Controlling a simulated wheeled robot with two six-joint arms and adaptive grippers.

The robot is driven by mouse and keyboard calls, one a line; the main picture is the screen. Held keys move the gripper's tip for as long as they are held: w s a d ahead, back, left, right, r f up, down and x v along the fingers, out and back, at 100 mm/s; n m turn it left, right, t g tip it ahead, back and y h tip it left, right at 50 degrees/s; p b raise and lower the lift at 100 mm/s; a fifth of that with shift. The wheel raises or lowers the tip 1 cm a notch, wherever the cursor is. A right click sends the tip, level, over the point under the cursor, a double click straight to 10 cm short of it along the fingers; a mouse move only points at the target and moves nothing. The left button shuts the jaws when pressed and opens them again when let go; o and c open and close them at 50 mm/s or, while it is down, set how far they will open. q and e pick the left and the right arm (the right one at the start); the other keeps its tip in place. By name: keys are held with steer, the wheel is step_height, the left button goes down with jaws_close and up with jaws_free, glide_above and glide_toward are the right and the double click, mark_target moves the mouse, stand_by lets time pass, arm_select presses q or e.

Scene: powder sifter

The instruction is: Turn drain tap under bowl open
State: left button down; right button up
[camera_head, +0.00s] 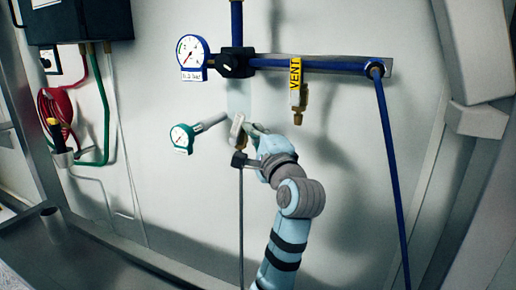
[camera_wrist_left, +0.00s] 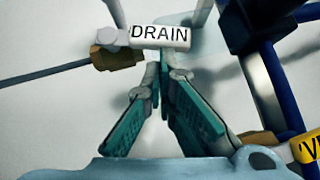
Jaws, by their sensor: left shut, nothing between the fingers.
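The drain tap (camera_head: 237,126) sits under the pale, see-through bowl (camera_head: 238,97) on the wall. In the left wrist view, its white handle labelled DRAIN (camera_wrist_left: 160,36) lies crosswise, with a brass fitting (camera_wrist_left: 115,60) at its left. My left gripper (camera_head: 251,128) is beside the tap, at its right in the head view. In the left wrist view, the fingers (camera_wrist_left: 159,74) are shut and empty. Their tips are just below the handle label; I cannot tell if they touch it. My right gripper is not in view.
A blue pipe (camera_head: 325,66) with a yellow VENT tag (camera_head: 295,74) runs above right. A blue-rimmed gauge (camera_head: 191,57) and a green gauge (camera_head: 182,138) stand left. A thin line (camera_head: 240,220) hangs below the tap.

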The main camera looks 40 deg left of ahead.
arm_select(q)
steer(key=shift+s+a+r+n+g+h, duration=0.15)
steer(key=shift+a+r+n+g+h, duration=0.3)
steer(key=shift+n, duration=0.35)
steer(key=shift+r, duration=0.2)
steer(key=shift+a+r, duration=0.1)
steer(key=shift+a, duration=0.1)
steer(key=shift+d, duration=0.1)
